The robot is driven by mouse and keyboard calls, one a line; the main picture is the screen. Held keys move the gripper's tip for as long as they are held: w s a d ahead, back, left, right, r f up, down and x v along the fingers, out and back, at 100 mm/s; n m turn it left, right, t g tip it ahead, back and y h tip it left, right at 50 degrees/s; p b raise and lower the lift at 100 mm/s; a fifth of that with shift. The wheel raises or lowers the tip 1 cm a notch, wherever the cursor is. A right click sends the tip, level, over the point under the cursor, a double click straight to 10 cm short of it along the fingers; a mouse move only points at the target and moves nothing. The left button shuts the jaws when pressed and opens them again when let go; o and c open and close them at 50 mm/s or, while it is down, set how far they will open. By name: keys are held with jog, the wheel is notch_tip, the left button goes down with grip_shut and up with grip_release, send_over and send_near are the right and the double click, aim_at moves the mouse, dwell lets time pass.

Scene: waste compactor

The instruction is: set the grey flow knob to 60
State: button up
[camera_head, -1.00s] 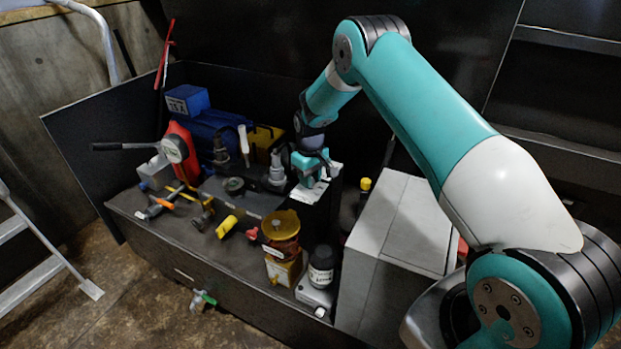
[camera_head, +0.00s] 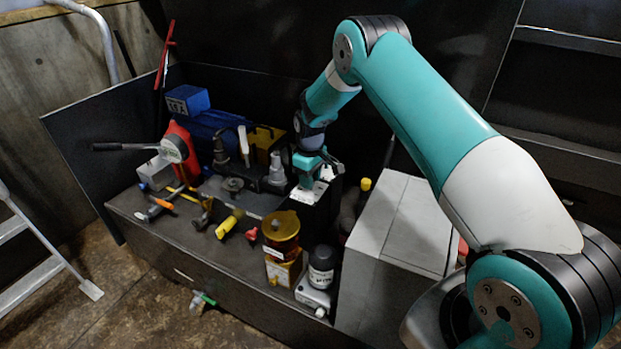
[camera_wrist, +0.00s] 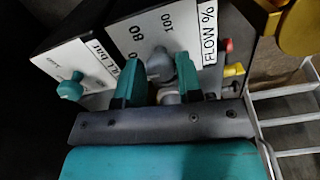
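The grey flow knob (camera_wrist: 160,64) shows in the wrist view on a white dial face marked 80 and 100, beside a "FLOW %" label (camera_wrist: 209,35). My gripper (camera_wrist: 160,66) has its two teal fingers on either side of the knob, with a narrow gap still visible. In the head view my gripper (camera_head: 308,180) is low over the white top of a dark box (camera_head: 312,208). The knob is hidden there by the gripper. The knob's pointer and the 60 mark cannot be made out.
A second dial with a teal knob (camera_wrist: 71,87) sits left of the flow dial in the wrist view. In the head view, a grey cabinet (camera_head: 390,225), an amber jar (camera_head: 281,228) and a black-lidded bottle (camera_head: 322,262) stand close by.

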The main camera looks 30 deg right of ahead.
jog(key=o, duration=0.3)
notch_tip(320, 180, up, 18)
jog(key=shift+f, duration=0.25)
dwell(0.6)
